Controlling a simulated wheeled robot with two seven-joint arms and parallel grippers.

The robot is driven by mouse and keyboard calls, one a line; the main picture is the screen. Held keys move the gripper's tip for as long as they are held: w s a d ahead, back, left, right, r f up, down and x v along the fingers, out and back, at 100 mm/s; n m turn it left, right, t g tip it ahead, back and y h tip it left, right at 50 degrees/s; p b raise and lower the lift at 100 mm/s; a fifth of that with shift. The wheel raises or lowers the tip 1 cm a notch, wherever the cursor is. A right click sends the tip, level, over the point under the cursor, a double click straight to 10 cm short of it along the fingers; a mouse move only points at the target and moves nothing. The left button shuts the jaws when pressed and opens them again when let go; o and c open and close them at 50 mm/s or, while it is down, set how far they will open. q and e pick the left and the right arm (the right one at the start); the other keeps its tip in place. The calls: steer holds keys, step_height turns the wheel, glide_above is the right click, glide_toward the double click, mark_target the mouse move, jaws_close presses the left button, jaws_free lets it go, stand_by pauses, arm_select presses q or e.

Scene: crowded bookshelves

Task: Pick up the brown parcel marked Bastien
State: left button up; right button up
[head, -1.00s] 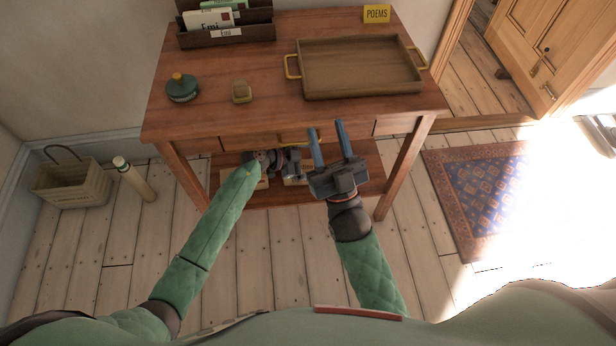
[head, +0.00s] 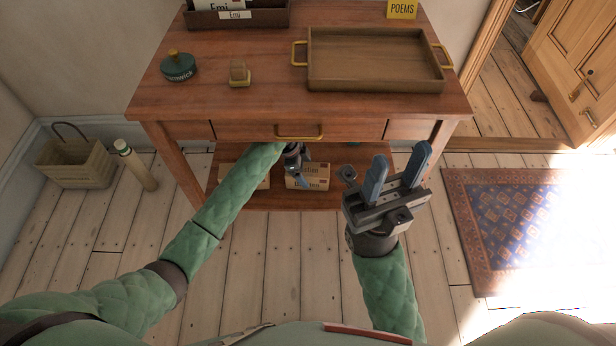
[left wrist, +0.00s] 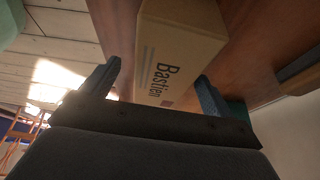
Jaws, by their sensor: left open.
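The brown parcel marked Bastien (left wrist: 178,45) lies between the two spread fingers of my left gripper in the left wrist view, its name readable on the near face. My left gripper (head: 297,166) is open under the table, in front of a brown parcel (head: 318,182) on the lower shelf; the gripper covers part of that parcel's lettering, and I take it for the same one. I see no clear grip on it. My right gripper (head: 400,170) is open and empty, in front of the table's right side.
Another parcel (head: 228,172) lies on the lower shelf (head: 270,203) to the left, partly behind my left forearm. The tabletop and a drawer with a brass handle (head: 299,137) hang over the shelf. A tray (head: 375,80) stands on top. A basket (head: 75,165) and bottle (head: 136,167) stand left.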

arm_select(q)
steer(key=x, duration=0.2)
steer(key=b+x, duration=0.1)
steer(key=x, duration=0.1)
steer(key=shift+w+d+f, duration=0.1)
steer(key=shift+w+f, duration=0.1)
steer(key=shift+f, duration=0.2)
steer(key=c, duration=1.3)
